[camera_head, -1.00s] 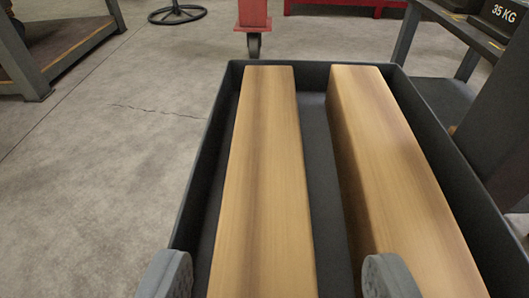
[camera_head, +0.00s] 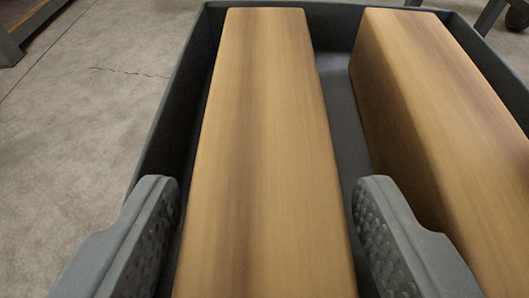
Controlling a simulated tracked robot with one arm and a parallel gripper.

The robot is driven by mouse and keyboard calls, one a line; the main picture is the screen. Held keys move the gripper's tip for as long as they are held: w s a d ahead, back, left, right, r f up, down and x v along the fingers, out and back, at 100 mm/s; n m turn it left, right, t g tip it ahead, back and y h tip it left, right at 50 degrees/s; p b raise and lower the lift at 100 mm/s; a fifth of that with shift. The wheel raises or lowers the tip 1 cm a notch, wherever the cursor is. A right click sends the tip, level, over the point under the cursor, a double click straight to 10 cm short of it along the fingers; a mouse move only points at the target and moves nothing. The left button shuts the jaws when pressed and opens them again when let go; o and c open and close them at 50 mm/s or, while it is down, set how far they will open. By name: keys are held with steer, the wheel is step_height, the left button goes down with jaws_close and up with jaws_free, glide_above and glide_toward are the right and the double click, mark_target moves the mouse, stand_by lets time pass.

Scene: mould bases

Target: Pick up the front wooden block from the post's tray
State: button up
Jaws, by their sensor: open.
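Two long wooden blocks lie side by side in the post's dark grey tray (camera_head: 340,110). The left block (camera_head: 265,150) runs away from me down the middle of the view. The right block (camera_head: 440,110) lies beside it with a gap between. I cannot tell from this view which one is called the front block. My gripper (camera_head: 268,225) is open. Its two grey fingers stand to either side of the near part of the left block, the right finger over the gap between the blocks. Whether either finger touches wood is not clear. The block's near end is out of view.
The tray's raised wall runs close along the left block's outer side and across the far end. Bare concrete floor (camera_head: 85,130) lies to the left. Part of a bench (camera_head: 25,28) shows at the top left.

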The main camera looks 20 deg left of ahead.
steer(key=shift+c, duration=0.3)
steer(key=c, duration=0.9)
steer(key=shift+r, duration=0.1)
